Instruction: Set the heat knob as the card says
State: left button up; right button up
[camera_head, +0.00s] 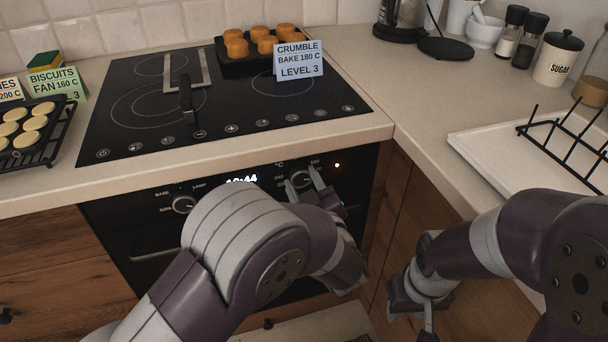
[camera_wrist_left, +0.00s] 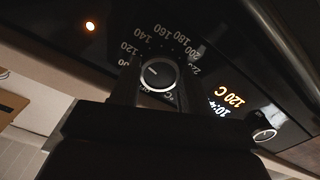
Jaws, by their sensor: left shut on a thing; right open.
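The heat knob (camera_head: 301,179) is on the oven's front panel, inside a ring of numbers. In the left wrist view the knob (camera_wrist_left: 158,75) sits between the fingers of my left gripper (camera_wrist_left: 155,82), which is shut on it. The display (camera_wrist_left: 232,100) there reads 120 C, with a clock below. In the head view my left gripper (camera_head: 303,184) reaches the panel. The blue card (camera_head: 297,59) reads CRUMBLE, BAKE 180 C, LEVEL 3. A green card (camera_head: 58,84) reads BISCUITS, FAN 160 C. A cut-off card (camera_head: 10,90) shows 200 C. My right gripper (camera_head: 424,308) is open and empty.
A second knob (camera_head: 183,204), marked BASE and LAMP, is left on the panel. The oven handle (camera_head: 152,254) is below. The black hob (camera_head: 218,112) carries a tray of brown cakes. A white tray with a black rack (camera_head: 487,149) stands right.

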pick_arm(q)
jog(key=m+p, duration=0.4)
jog(key=p, duration=0.1)
jog(key=m+p, duration=0.2)
jog(key=p, duration=0.1)
jog(key=shift+r, duration=0.25)
jog(key=shift+f+m+p, duration=0.25)
jog(key=shift+m+p, duration=1.25)
jog(key=shift+m, duration=0.3)
jog(key=o, duration=1.1)
jog(key=shift+c, duration=0.2)
jog(key=v, duration=1.2)
jog(key=shift+s+p, duration=0.35)
